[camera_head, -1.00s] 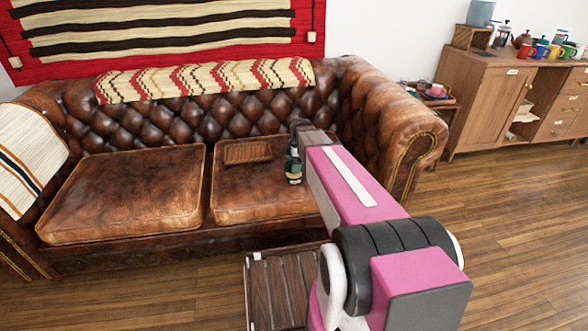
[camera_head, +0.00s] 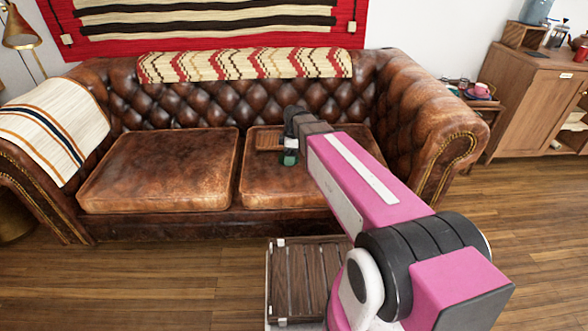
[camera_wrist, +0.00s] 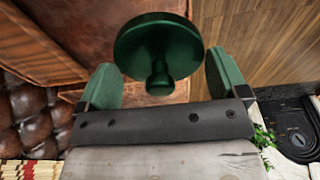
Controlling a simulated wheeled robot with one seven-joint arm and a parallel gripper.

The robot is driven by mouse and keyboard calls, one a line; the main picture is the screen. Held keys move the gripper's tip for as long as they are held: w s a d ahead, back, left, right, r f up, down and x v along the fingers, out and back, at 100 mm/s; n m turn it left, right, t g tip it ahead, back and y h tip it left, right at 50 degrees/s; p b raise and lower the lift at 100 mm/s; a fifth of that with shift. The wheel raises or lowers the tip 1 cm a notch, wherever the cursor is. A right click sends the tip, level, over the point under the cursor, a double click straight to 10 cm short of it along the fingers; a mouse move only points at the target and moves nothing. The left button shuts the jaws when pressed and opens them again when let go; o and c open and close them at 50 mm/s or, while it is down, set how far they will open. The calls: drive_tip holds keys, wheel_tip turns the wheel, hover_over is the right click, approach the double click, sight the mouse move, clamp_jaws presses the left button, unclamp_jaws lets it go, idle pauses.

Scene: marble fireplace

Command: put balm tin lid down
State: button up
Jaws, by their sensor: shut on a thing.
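The balm tin lid (camera_wrist: 158,40) is a dark green metallic disc with a round knob, in the wrist view. My gripper (camera_wrist: 163,78) is shut on it, with a green fingertip pad on each side and the knob between them. In the head view my gripper (camera_head: 289,152) hangs over the front of the sofa's right seat cushion (camera_head: 265,185). The lid cannot be clearly told from the green fingers there. No balm tin can be made out.
A brown wooden tray (camera_head: 268,139) lies on the right cushion, behind my gripper. The left cushion (camera_head: 160,170) is clear. A slatted wooden tray (camera_head: 300,245) is low in front of the sofa. A side table with a pink cup (camera_head: 481,89) stands right of the sofa.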

drive_tip(key=a+f, duration=0.1)
drive_tip(key=a, duration=0.6)
hover_over(290, 171)
drive_tip(key=f, duration=0.7)
drive_tip(key=shift+d, duration=0.2)
drive_tip(key=shift+f, duration=2.05)
drive_tip(key=shift+f, duration=0.1)
drive_tip(key=o, duration=0.6)
drive_tip(key=shift+c, duration=0.2)
